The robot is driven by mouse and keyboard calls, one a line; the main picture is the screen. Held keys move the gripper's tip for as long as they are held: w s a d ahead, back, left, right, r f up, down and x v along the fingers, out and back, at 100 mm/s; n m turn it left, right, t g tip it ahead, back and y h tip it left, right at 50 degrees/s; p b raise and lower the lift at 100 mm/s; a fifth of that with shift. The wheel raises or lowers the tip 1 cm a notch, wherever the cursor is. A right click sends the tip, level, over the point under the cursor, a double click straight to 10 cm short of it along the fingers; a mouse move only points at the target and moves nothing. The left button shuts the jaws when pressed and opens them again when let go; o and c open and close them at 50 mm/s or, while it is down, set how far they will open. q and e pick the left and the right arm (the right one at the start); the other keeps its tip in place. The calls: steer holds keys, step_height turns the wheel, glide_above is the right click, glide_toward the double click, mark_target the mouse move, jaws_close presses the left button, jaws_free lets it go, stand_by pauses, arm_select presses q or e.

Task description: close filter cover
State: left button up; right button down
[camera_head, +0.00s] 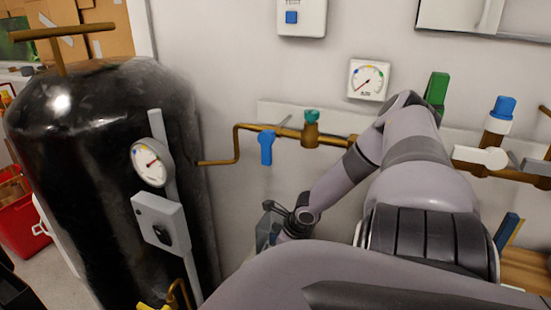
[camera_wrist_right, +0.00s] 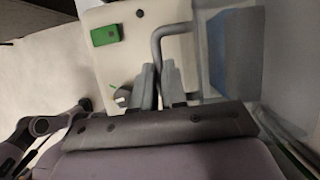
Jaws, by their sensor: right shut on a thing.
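In the right wrist view, my right gripper (camera_wrist_right: 159,82) is shut on a grey bent handle (camera_wrist_right: 158,45), with a finger on each side of its lower end. The handle's upper end bends right, across a pale panel (camera_wrist_right: 122,62) that has a green rectangle on it. The panel looks like the filter cover, but I cannot be sure. In the head view, my right arm reaches across to the low wall, and its gripper (camera_head: 268,236) is small and partly hidden there. The filter cover cannot be made out in the head view. My left gripper does not show.
A big black tank (camera_head: 95,190) with a gauge stands left of my right gripper. Brass pipework with a blue lever (camera_head: 266,147) runs along the wall above it. A blue-grey box (camera_wrist_right: 232,50) stands close right of the handle.

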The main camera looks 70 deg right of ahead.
steer(key=shift+s, duration=0.1)
steer(key=c, duration=1.4)
jaws_free()
steer(key=shift+d, duration=0.1)
steer(key=shift+c, duration=0.2)
steer(key=p+v, duration=0.3)
steer(key=v, duration=0.4)
steer(key=shift+p, duration=0.35)
